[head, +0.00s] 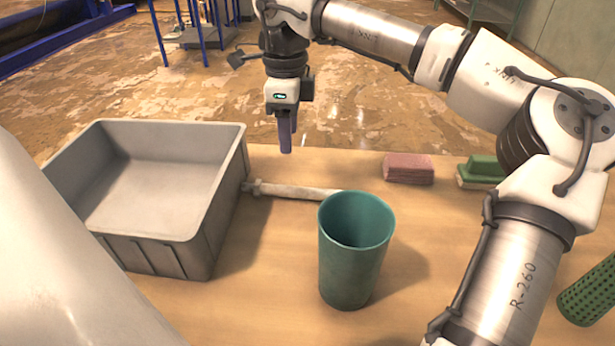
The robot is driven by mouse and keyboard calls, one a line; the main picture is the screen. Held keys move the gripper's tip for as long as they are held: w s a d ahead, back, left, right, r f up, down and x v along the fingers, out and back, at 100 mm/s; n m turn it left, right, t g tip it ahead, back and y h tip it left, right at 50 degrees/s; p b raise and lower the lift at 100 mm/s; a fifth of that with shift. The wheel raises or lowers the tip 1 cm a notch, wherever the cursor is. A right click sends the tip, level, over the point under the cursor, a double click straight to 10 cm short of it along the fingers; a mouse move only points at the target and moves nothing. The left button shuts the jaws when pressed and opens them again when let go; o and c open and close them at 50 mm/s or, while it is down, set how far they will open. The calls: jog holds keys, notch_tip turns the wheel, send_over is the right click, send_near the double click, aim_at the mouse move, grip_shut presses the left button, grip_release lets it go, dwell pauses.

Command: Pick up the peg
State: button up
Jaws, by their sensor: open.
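A pale, off-white peg (292,190) lies flat on the wooden table. Its left end has a thicker collar close to the grey bin's right wall; I cannot tell whether they touch. Its right end reaches behind the rim of the teal cup, so that end is partly hidden. My gripper (286,149) points down above the far side of the table, beyond the peg in the picture. It is open, with its fingers seen nearly edge-on and nothing visible between them. It is apart from the peg.
A grey bin (165,243), empty where I see inside, stands at the left. The teal cup (345,270) stands upright in front of the peg's right end.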

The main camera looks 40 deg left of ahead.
send_over(291, 187)
notch_tip(291, 187, down, 8)
jog(key=shift+s+d+r, duration=0.1)
jog(key=shift+f, duration=2.95)
grip_shut()
